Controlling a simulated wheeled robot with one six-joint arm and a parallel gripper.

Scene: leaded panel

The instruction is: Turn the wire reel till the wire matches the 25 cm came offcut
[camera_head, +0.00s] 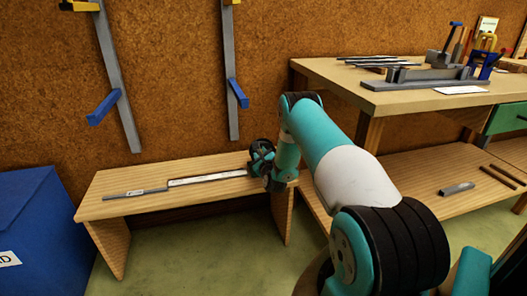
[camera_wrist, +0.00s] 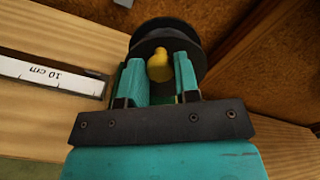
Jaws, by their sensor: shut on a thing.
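The wire reel (camera_wrist: 165,32) is a dark round spool at the right end of a low wooden bench; it also shows in the head view (camera_head: 262,149), partly covered by my gripper. My gripper (camera_wrist: 158,72) has its two teal fingers shut on the reel's yellow knob (camera_wrist: 160,62). A white strip marked "10 cm" (camera_wrist: 50,76) lies left of the reel; in the head view it runs along the bench (camera_head: 205,178). A thin grey bar with a small label (camera_head: 128,195) lies at the bench's left end, perhaps the came offcut. I cannot make out the wire clearly.
The low bench (camera_head: 110,208) stands against a cork-like wall. A blue bin (camera_head: 35,225) is at its left. A higher workbench (camera_head: 350,75) with tools is at the right, with grey and dark bars on its lower shelf (camera_head: 425,175). Clamps (camera_head: 115,80) hang above.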

